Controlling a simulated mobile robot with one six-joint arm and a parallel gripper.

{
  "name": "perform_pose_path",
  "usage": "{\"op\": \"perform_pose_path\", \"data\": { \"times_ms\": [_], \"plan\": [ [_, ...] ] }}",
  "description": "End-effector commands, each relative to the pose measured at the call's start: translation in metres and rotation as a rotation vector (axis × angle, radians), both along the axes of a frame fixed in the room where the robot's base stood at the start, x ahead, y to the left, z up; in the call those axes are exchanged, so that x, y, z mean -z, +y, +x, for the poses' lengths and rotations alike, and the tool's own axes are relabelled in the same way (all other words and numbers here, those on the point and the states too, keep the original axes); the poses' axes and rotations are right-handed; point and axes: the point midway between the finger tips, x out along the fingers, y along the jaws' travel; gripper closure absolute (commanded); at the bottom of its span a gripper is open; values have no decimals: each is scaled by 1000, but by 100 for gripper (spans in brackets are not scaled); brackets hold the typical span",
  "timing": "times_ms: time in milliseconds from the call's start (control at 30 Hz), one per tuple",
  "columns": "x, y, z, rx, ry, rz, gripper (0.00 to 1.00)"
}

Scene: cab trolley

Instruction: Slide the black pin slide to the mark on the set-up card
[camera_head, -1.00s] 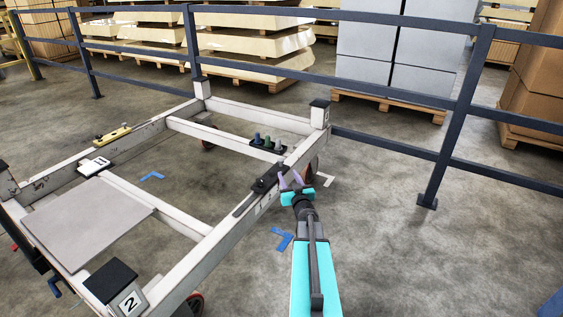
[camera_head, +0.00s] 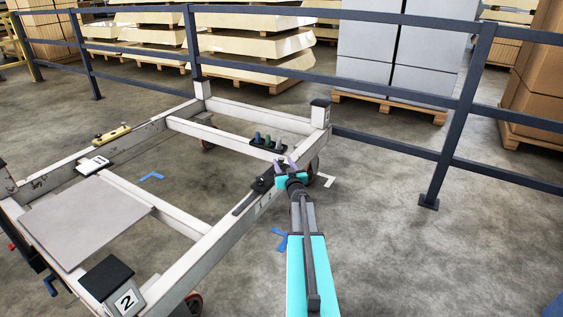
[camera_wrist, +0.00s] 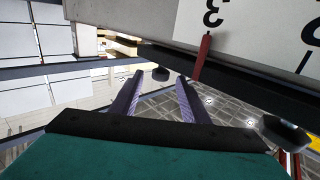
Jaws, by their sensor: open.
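A black rail (camera_head: 243,205) lies along the trolley's right-hand beam, with a black block and knob (camera_head: 261,184) at its far end. I cannot tell for sure which part is the pin slide. My gripper (camera_head: 285,163) is over that beam, just past the block, open and empty. A white plate with black numerals, one like a 3, (camera_wrist: 235,22) and a red pointer (camera_wrist: 203,57) are above right. A small white card (camera_head: 93,165) lies on the left of the trolley; its mark is unreadable.
A dark holder with blue, green and grey pegs (camera_head: 268,143) sits on the far crossbar, close to my gripper. A corner post (camera_head: 320,114) stands to its right. A blue railing (camera_head: 390,145) runs behind.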

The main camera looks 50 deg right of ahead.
Motion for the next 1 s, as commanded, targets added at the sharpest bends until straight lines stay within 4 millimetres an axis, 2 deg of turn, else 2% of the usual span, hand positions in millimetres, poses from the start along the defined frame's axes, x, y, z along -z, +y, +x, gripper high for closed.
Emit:
{"op": "perform_pose_path", "data": {
  "times_ms": [200,400,833,1000],
  "plan": [
    [1,-12,19,-1,-2,0,58],
    [1,-18,29,0,-1,0,58],
    [0,-19,31,1,-1,0,58],
    [0,-20,30,1,-1,0,87]
  ]
}}
